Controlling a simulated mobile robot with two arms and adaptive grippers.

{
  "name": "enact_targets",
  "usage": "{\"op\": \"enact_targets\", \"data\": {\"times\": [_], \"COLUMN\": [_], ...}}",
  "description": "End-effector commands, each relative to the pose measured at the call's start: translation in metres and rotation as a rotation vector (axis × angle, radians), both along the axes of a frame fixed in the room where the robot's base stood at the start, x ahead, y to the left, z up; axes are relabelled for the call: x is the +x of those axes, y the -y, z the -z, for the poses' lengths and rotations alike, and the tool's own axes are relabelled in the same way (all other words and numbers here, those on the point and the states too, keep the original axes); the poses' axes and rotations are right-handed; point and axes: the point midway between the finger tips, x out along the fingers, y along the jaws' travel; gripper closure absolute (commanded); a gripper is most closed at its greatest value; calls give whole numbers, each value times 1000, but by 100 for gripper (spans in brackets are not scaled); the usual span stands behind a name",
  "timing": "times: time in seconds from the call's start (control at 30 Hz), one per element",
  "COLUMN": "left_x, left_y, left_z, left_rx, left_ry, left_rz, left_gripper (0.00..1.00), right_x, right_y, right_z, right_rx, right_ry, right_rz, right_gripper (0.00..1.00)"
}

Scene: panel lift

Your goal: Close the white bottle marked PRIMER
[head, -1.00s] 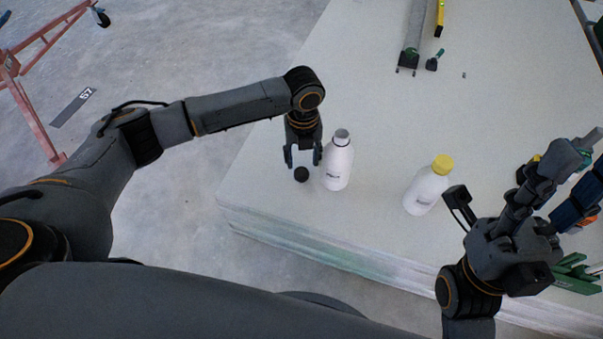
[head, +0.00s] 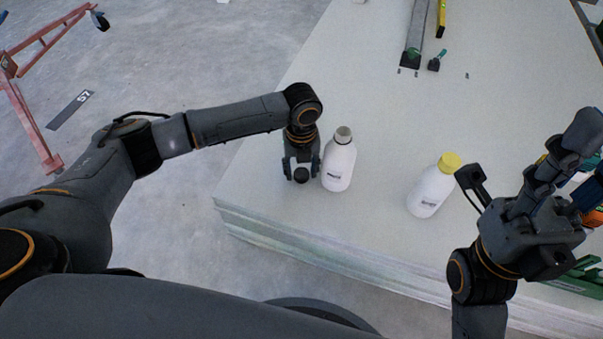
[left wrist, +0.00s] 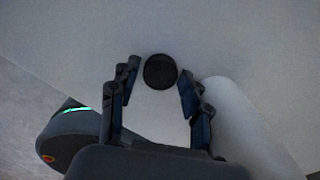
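A white bottle (head: 339,168) stands upright on the panel stack, its grey neck uncapped; its label is too small to read. A black cap (head: 301,175) lies just left of it. My left gripper (head: 301,172) points down over the cap, open. In the left wrist view the cap (left wrist: 160,71) shows between the fingertips, with small gaps on both sides, and the white bottle (left wrist: 240,125) is close beside the right finger. My right gripper (head: 570,150) is raised at the right; its finger opening is unclear.
A second white bottle (head: 430,192) with a yellow cap stands to the right. The pale panel stack (head: 380,110) has free room behind the bottles. A grey tool (head: 415,40) and a yellow level (head: 441,18) lie at the far side. Green and orange items are partly hidden behind my right arm.

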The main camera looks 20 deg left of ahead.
Motion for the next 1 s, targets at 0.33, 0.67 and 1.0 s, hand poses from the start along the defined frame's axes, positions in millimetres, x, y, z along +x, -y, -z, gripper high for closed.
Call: {"op": "enact_targets", "data": {"times": [0.33, 0.67, 1.0], "left_x": [0, 0, -28], "left_y": [0, 0, 7], "left_z": [0, -11, -74], "left_rx": [0, -1, -2], "left_ry": [0, 0, 0], "left_rz": [0, 0, 5], "left_gripper": [78, 78, 78], "right_x": [0, -3, -7], "right_y": [0, 1, 3], "right_z": [0, -7, -19], "right_rx": [0, 5, 8], "right_ry": [0, 6, -84], "right_rz": [0, -1, -4], "right_gripper": [60, 60, 60]}}
